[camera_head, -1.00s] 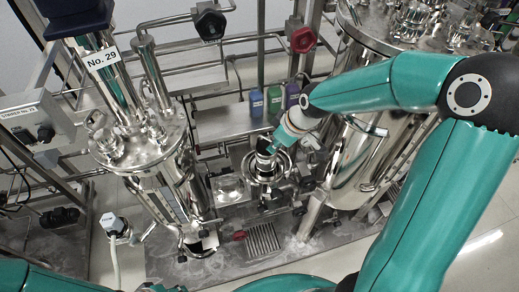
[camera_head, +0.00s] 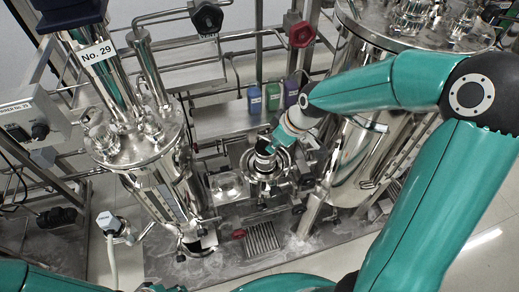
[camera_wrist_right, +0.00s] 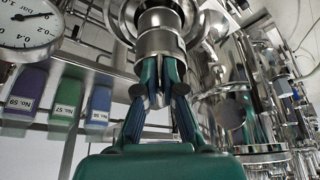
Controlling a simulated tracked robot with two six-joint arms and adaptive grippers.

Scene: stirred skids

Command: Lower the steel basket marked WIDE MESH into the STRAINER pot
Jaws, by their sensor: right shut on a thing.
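My right gripper (camera_head: 266,150) reaches down from the right over a round steel pot (camera_head: 285,162) in the middle of the skid, likely the STRAINER pot; no name is readable on it. In the right wrist view my right gripper (camera_wrist_right: 162,88) is shut on a shiny steel cylindrical piece (camera_wrist_right: 160,42), which I take for the basket. No WIDE MESH mark is readable. In the head view the gripper hides most of the held piece, so I cannot tell how deep it sits. My left gripper is out of view.
A tall steel vessel (camera_head: 158,165) marked No. 29 stands left, a larger vessel (camera_head: 350,150) right. A blue bottle (camera_head: 254,100), a green bottle (camera_head: 273,97) and a purple bottle (camera_head: 291,93) stand behind. A gauge (camera_wrist_right: 28,24) shows in the wrist view. A drain grate (camera_head: 262,237) lies in front.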

